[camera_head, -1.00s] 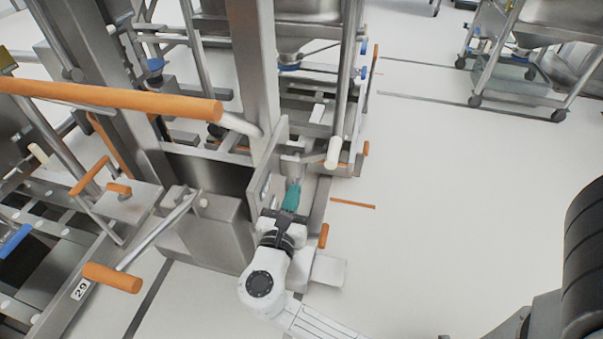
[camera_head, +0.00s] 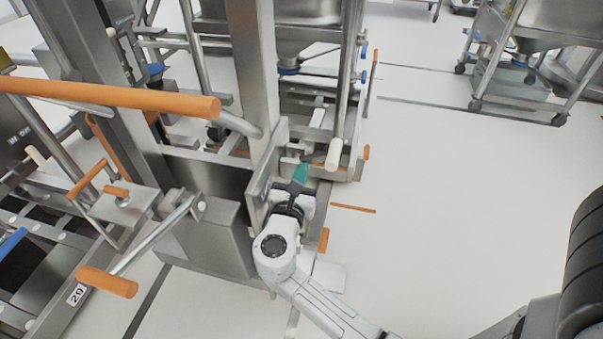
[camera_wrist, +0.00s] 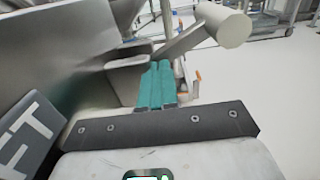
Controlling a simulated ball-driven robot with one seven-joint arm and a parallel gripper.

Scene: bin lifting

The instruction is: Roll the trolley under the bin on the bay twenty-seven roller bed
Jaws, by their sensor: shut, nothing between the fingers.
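A steel mast assembly (camera_head: 255,80) with a long orange handle bar (camera_head: 110,97) stands at centre left in the head view; it may be the trolley. Behind it is a steel bin with a funnel base (camera_head: 305,45), partly hidden by the posts. No twenty-seven label is readable, so I cannot tell which bay it is in. My gripper (camera_head: 301,174) has teal fingers shut and empty, close beside the mast's lower bracket. In the wrist view the fingers (camera_wrist: 160,85) lie together near a steel block, below a pale-ended bar (camera_wrist: 222,25). Contact is unclear.
A roller bed labelled 20 (camera_head: 77,294) lies at lower left, with orange-gripped levers (camera_head: 107,281) beside it. Another bin on a wheeled frame (camera_head: 520,80) stands at upper right. The pale floor (camera_head: 450,190) between is clear.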

